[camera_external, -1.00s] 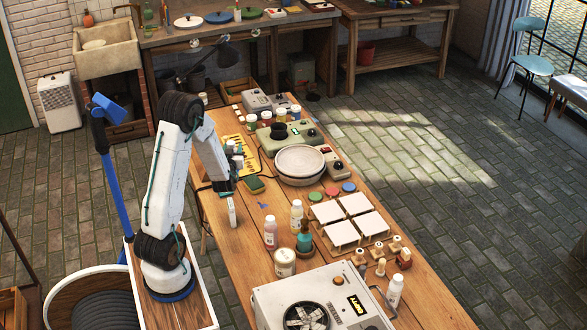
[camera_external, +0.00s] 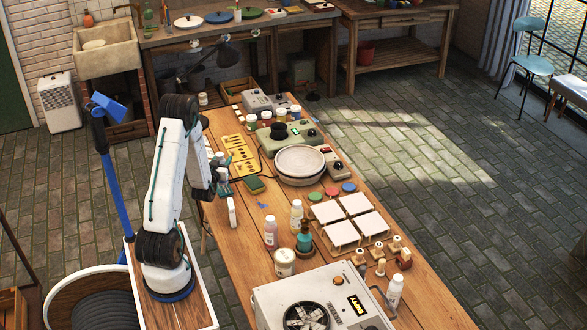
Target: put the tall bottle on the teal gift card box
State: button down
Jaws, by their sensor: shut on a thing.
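My gripper (camera_external: 223,186) is at the left edge of the long wooden table, beside the yellow stencil sheet. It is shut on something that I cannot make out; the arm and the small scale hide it. A slim white bottle (camera_external: 231,212) stands upright just below the gripper in the picture; I cannot tell whether they touch. Other upright bottles are a white one (camera_external: 297,216), a pinkish one (camera_external: 270,232) and a white one at the front right (camera_external: 395,291). I cannot tell which is the tall bottle. I cannot pick out a teal gift card box.
A teal pump bottle (camera_external: 304,238) and a cream jar (camera_external: 285,262) stand mid-table. White tiles (camera_external: 355,204), a round plate on a turntable (camera_external: 300,160), a green sponge (camera_external: 254,185) and a large grey machine (camera_external: 290,290) take up space. Bare wood shows left of the jar.

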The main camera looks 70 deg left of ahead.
jog(key=shift+f, duration=1.45)
jog(key=shift+f, duration=0.2)
jog(key=c, duration=0.8)
grip_release()
jog(key=shift+o, duration=0.2)
jog(key=shift+r, duration=0.15)
jog(key=v, duration=0.7)
jog(key=shift+s+d, duration=0.2)
